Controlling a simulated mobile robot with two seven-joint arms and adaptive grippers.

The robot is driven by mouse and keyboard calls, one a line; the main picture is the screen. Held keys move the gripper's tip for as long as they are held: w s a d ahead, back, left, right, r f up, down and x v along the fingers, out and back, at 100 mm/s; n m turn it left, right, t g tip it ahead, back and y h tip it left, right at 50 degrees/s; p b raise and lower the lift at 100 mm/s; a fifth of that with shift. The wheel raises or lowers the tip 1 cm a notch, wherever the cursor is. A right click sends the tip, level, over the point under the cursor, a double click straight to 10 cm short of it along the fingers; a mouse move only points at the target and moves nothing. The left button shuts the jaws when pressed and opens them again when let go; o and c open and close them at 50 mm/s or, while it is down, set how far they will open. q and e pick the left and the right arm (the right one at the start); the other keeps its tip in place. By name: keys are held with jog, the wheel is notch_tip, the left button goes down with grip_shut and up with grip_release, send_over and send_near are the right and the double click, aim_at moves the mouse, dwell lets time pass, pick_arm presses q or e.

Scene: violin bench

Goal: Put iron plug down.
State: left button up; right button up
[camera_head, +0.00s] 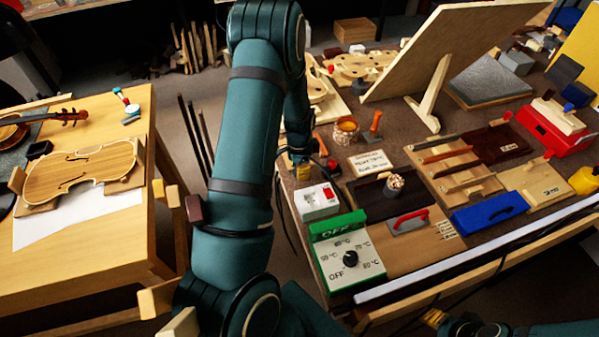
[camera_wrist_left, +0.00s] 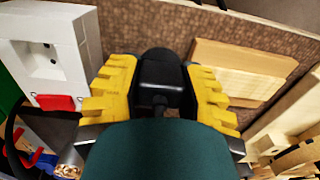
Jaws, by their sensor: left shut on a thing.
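The iron plug (camera_wrist_left: 160,72) is a black piece between the yellow fingers of my left gripper in the left wrist view. My left gripper (camera_wrist_left: 160,92) is shut on it, over the brown bench top (camera_wrist_left: 185,30). In the head view my left gripper (camera_head: 300,162) is at the left edge of the bench, partly hidden by my arm, and I cannot make out the plug there. The white socket box (camera_head: 317,200) with a red switch is just nearer than the gripper; it also shows in the wrist view (camera_wrist_left: 48,58). My right gripper (camera_head: 435,318) barely shows at the bottom edge; its jaws are unclear.
A green-and-white temperature controller (camera_head: 347,262) stands near the bench's front left. A written card (camera_head: 371,163), a glue pot (camera_head: 346,130) and a red-handled iron (camera_head: 409,221) are close by. A violin table (camera_head: 100,215) stands left across a floor gap.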

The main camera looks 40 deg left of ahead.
pick_arm(q)
jog(key=shift+f, duration=0.85)
jog(key=shift+f+b, duration=0.25)
jog(key=shift+b, duration=0.05)
jog(key=o, duration=1.1)
jog(key=shift+r, duration=0.1)
jog(key=shift+r+p, duration=0.3)
jog(key=shift+p, duration=0.05)
notch_tip(320, 180, up, 12)
jog(key=shift+f+p, duration=0.15)
jog(key=shift+p, duration=0.75)
